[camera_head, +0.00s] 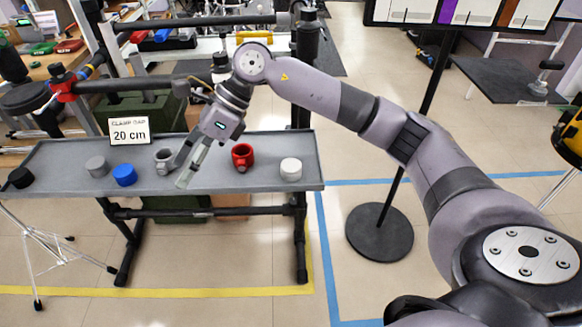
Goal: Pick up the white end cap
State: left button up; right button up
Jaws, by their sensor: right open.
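The white end cap (291,169) is a short round piece standing on the right part of the grey tray table (262,186). My right gripper (176,176) hangs over the middle of the table, pointing down and to the left. It is open, with its fingers close to a grey pipe fitting (165,157); I cannot tell if they touch. The white end cap is well to the right of the gripper, with a red fitting (243,156) between them. My left gripper is not in view.
A blue cap (124,175), a grey cap (96,166) and a black cap (21,177) sit on the table's left part. A sign reading 20 cm (130,131) stands at its back edge. A black stand (380,232) is on the floor at right.

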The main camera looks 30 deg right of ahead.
jog(key=w+d+r+h, duration=0.15)
jog(key=d+h, duration=0.35)
jog(key=d, duration=0.7)
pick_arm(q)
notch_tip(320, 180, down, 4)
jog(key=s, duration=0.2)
pick_arm(e)
notch_tip(320, 180, up, 2)
jog(key=r+m+h, duration=0.1)
jog(key=h, duration=0.3)
send_over(288, 165)
notch_tip(288, 165, down, 12)
jog(key=shift+w+r+b, duration=0.1)
jog(key=shift+r+b, duration=0.15)
jog(key=shift+b, duration=0.6)
jog(key=shift+f+b, duration=0.35)
jog(key=shift+f, duration=2.65)
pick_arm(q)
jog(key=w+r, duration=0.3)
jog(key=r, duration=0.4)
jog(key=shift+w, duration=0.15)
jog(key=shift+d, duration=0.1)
pick_arm(e)
jog(key=c, duration=0.7)
jog(key=shift+r, duration=0.15)
jog(key=shift+c, duration=0.2)
